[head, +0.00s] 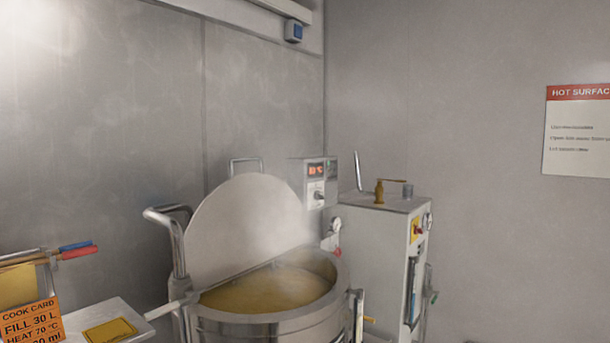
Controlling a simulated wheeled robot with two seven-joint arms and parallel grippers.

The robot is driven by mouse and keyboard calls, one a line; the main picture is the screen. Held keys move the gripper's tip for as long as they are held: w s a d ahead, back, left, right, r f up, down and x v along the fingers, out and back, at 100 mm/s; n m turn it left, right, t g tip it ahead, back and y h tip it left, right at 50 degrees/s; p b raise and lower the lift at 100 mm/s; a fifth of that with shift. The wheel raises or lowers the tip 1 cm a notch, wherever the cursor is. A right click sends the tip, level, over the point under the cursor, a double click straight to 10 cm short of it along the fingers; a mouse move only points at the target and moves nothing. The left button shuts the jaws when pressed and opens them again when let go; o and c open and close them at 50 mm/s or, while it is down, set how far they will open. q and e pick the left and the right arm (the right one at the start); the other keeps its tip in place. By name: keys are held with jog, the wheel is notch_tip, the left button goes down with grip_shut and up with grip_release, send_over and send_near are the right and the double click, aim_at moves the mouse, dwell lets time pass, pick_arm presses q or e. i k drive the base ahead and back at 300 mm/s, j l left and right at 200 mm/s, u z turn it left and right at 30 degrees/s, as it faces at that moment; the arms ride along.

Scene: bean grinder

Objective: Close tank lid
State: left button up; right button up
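A round steel tank (268,325) stands at the lower middle of the head view, with yellowish liquid (265,291) inside and steam above it. Its flat round lid (243,226) is raised and leans back at the tank's rear left, so the tank's mouth is open. A thin loop handle (246,161) shows at the lid's top edge. A thick bent tube rail (175,235) stands at the lid's left. Neither of my grippers shows in the view.
A white cabinet (385,240) with gauges and a brass valve stands right of the tank. A control box (313,183) sits behind it. A shelf (120,315) with a cook card (30,322) is at the lower left. A hot surface sign (580,135) hangs on the right wall.

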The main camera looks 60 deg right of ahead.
aim_at(203, 262)
jog(key=z, duration=1.55)
jog(key=i+l, duration=0.2)
jog(key=l, duration=0.15)
jog(key=i+l+z, duration=0.1)
jog(key=i+l, duration=0.1)
jog(key=l, duration=0.1)
